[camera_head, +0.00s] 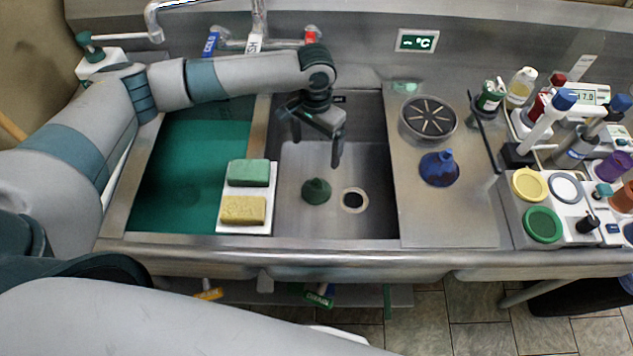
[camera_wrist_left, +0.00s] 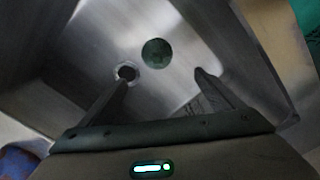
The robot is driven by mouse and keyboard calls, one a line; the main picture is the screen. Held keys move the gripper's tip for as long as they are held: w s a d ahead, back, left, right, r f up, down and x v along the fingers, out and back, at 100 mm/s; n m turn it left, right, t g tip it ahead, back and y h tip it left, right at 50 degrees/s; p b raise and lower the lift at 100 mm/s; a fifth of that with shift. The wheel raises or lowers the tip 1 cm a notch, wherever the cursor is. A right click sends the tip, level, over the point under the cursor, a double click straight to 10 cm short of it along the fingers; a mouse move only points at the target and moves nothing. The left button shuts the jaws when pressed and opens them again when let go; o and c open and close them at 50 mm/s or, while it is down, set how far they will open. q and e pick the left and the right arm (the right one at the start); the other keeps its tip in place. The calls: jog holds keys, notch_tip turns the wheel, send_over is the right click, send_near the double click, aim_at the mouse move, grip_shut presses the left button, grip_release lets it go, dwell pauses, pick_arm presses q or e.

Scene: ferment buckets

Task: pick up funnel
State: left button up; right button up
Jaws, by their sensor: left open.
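A dark blue funnel-shaped piece (camera_head: 439,168) stands wide end down on the steel counter right of the sink. A blue edge, likely the same piece, shows at the lower left of the left wrist view (camera_wrist_left: 18,162). A dark green, roughly conical piece (camera_head: 316,190) sits on the sink floor left of the drain; in the left wrist view it is a round dark green shape (camera_wrist_left: 156,53). My left gripper (camera_head: 316,147) is open and empty above the sink, apart from both pieces. Its fingers show apart in the left wrist view (camera_wrist_left: 161,80). My right gripper is out of view.
The steel sink (camera_head: 375,215) has a drain hole (camera_head: 353,200). A white tray (camera_head: 230,228) with a green sponge (camera_head: 249,173) and yellow sponge (camera_head: 243,210) lies left. A round strainer (camera_head: 428,113) stands behind the blue piece. Bottles and jars crowd the right.

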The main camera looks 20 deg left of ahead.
pick_arm(q)
jog(key=p, duration=0.3)
send_near(316, 186)
jog(key=f, duration=0.2)
jog(key=w+f, duration=0.1)
jog(key=f, duration=0.3)
jog(key=shift+w+a, duration=0.25)
jog(key=shift+a, duration=0.05)
jog(key=shift+f, duration=0.1)
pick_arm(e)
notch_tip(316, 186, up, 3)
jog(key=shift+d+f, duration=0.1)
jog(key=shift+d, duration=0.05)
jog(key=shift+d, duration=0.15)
